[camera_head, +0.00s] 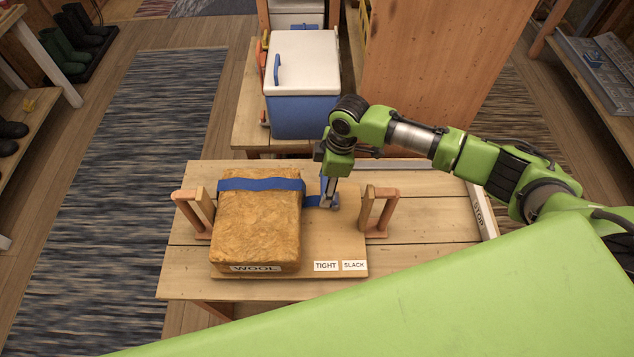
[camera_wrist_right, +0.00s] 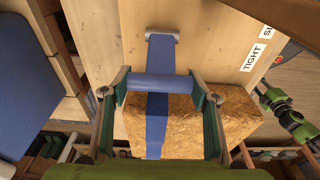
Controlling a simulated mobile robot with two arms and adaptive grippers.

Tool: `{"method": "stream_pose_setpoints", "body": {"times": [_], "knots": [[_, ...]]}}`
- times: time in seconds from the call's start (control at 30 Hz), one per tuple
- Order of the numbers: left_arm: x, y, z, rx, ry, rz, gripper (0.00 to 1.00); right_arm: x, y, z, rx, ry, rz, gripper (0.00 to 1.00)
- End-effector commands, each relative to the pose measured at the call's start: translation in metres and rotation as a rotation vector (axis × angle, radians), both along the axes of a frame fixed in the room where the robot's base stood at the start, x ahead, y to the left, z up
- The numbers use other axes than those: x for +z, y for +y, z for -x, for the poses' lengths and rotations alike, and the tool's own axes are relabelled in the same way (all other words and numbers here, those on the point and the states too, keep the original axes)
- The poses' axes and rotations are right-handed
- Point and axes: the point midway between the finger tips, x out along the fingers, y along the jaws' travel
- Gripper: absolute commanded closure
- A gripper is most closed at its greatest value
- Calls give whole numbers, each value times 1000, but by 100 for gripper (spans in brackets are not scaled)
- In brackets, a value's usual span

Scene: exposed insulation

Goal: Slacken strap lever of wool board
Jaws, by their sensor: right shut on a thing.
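The wool board (camera_head: 335,240) lies on the wooden table. A brown block of wool (camera_head: 255,225), marked WOOL, sits on it with a blue strap (camera_head: 262,184) across its far part. The strap runs right to the blue strap lever (camera_head: 323,185). My right gripper (camera_head: 328,203) reaches down over the lever. In the right wrist view, its fingers (camera_wrist_right: 156,90) are shut on the lever's blue crossbar (camera_wrist_right: 160,86), one at each end. Labels TIGHT (camera_head: 326,266) and SLACK (camera_head: 354,265) are at the board's near right. The lever's exact angle is hard to tell. My left gripper is out of view.
Wooden handles stand at the board's left (camera_head: 195,212) and right (camera_head: 379,212). A blue cooler with a white lid (camera_head: 303,85) stands behind the table. A STOP rail (camera_head: 482,212) edges the table's right side. The tabletop between the right handle and the rail is clear.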

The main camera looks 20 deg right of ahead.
Motion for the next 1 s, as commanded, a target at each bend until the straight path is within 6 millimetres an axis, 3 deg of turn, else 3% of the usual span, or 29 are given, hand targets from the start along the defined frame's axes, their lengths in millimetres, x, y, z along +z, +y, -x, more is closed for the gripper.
{"method": "stream_pose_setpoints", "body": {"times": [0.27, 1.0], "knots": [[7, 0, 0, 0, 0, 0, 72, 2, -11, 5, -1, -26, -107, 62], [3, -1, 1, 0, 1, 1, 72, 3, -24, 9, 0, -66, -244, 62]]}}
